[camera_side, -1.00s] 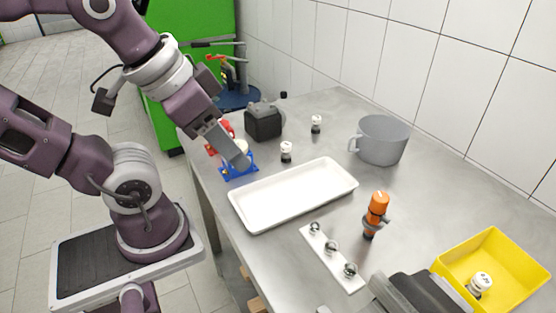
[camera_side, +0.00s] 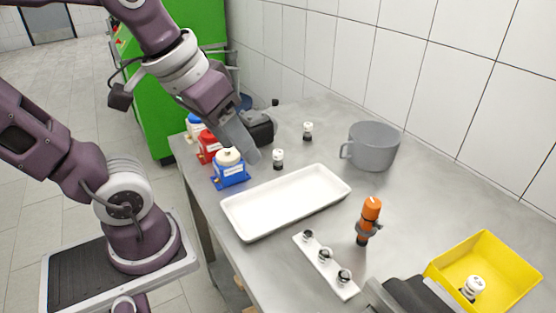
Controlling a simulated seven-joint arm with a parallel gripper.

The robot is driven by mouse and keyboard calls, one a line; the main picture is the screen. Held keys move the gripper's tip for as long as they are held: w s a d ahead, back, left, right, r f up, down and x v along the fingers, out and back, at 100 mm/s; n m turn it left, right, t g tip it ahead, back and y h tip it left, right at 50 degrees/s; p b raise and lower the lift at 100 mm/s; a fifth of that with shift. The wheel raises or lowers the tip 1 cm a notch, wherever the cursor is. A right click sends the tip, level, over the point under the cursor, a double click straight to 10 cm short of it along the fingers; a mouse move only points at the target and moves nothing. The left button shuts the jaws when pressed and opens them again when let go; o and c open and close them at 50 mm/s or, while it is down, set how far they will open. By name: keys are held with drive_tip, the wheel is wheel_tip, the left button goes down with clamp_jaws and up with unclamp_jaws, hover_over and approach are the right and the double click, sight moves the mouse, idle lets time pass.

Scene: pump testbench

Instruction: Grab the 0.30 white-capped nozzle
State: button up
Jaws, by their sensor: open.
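Three small white-capped nozzles with dark bodies show in the side view. One nozzle (camera_side: 278,159) stands upright behind the white tray, a second nozzle (camera_side: 308,131) stands farther back, and a third nozzle (camera_side: 473,288) is in the yellow bin. The markings on their caps are too small to read, so I cannot tell which is 0.30. My gripper (camera_side: 250,158) is open and points down just left of the nearest nozzle behind the tray, apart from it in the picture. Its fingers are seen edge-on, and the gap between them is hidden.
A blue holder with a white top (camera_side: 230,167), a red holder (camera_side: 208,146) and a dark block (camera_side: 262,133) crowd my gripper. The white tray (camera_side: 331,205) lies empty in front. A grey mug (camera_side: 374,146), an orange-topped tool (camera_side: 368,220) and the yellow bin (camera_side: 436,270) stand rightward.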

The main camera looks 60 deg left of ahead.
drive_tip(key=w+a+f+n+g, duration=0.2)
drive_tip(key=w+a+n, duration=0.45)
drive_tip(key=w, duration=0.35)
drive_tip(key=n+g+y, duration=0.2)
drive_tip(key=n+g, duration=0.1)
drive_tip(key=n, duration=0.7)
hover_over(279, 152)
drive_tip(key=d, duration=0.1)
drive_tip(key=shift+m, duration=0.25)
wheel_tip(279, 152, down, 14)
drive_tip(key=shift+r, duration=0.2)
drive_tip(key=f, duration=0.3)
drive_tip(key=a+f, duration=0.1)
drive_tip(key=f, duration=0.3)
drive_tip(key=shift+a, duration=0.2)
drive_tip(key=shift+r, duration=0.1)
clamp_jaws()
